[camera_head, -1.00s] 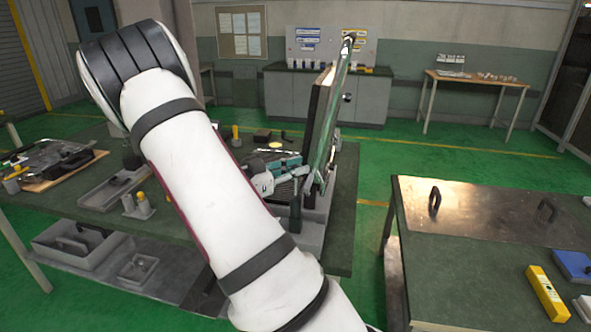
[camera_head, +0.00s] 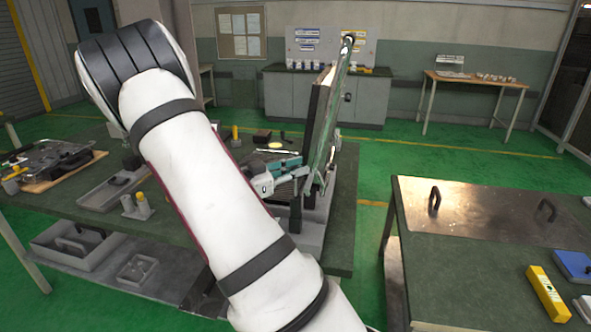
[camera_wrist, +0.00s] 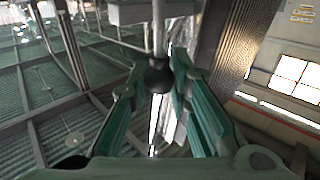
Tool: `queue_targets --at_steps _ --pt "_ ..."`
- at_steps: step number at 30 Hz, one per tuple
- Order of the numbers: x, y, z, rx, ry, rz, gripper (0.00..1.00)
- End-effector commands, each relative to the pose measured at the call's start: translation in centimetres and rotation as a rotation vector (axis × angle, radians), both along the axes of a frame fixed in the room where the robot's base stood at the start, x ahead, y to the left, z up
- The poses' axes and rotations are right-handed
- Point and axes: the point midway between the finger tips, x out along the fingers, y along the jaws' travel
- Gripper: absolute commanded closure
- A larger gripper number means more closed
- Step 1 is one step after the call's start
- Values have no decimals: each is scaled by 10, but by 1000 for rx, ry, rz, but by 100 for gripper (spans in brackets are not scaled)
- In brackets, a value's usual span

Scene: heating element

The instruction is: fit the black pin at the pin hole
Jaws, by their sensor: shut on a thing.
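My gripper (camera_wrist: 157,80) has teal fingers, closed in on a dark, round-ended piece (camera_wrist: 158,78) that I take to be the black pin. A pale rod stands in line just above this piece in the wrist view. In the head view my gripper (camera_head: 280,172) is low beside the tall upright panel (camera_head: 321,125) at the right end of the long green bench, and the pin cannot be made out there. I cannot make out the pin hole in either view.
The long green bench (camera_head: 160,226) carries trays, a dark part on a wooden board (camera_head: 50,165) and small yellow-topped fixtures (camera_head: 137,207). A second table (camera_head: 450,262) at right holds a metal plate with black handles and a yellow box (camera_head: 547,293). Green floor lies between them.

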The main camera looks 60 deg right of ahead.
Motion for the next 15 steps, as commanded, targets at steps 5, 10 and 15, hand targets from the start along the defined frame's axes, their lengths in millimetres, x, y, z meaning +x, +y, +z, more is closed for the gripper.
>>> queue_targets --at_steps 5,10,15 --pt "0 0 -5 0 1 0 100" --pt "0 0 -9 0 1 0 100" --pt "0 0 -13 0 0 0 100"
